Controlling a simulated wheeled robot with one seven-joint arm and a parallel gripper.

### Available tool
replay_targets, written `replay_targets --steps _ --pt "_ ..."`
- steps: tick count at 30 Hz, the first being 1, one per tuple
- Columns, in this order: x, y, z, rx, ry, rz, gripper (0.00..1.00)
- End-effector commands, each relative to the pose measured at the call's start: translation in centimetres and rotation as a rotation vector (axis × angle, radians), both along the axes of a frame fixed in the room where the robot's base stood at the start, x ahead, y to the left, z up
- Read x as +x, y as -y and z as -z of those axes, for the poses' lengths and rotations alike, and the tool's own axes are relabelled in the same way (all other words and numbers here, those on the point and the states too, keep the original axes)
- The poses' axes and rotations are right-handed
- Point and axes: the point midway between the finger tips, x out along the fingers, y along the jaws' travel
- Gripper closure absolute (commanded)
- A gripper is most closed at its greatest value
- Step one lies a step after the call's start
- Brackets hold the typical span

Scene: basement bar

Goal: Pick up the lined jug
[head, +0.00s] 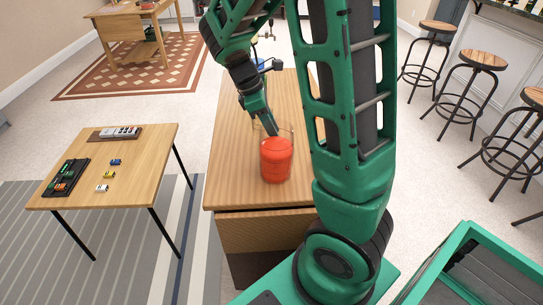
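My gripper (268,126) points down at the vessel's upper left rim. A dark fingertip overlaps the rim in the picture. I cannot tell whether it touches the vessel, or whether the fingers are open or around the wall. My arm covers the right side of the cabinet.
A small wooden table (140,150) on the left holds a remote (120,132), a dark tray (66,178) and small toy cars. Several bar stools (483,60) stand on the right. A blue thing (262,63) is partly hidden behind my arm. The cabinet top left of the vessel is clear.

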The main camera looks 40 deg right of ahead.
Motion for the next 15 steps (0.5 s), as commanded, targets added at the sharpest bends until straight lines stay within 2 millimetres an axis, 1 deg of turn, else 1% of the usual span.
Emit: replay_targets --steps 1,2,3,5,15 --pt "0.0 0.0 -0.01 0.0 0.0 0.0 0.71" --pt "0.0 -0.01 -0.02 0.0 0.0 0.0 0.78" --pt "0.01 -0.01 -0.01 0.0 0.0 0.0 0.87" --pt "0.01 -0.01 -0.03 0.0 0.0 0.0 1.0" --pt "0.02 -0.01 -0.05 0.0 0.0 0.0 1.0"
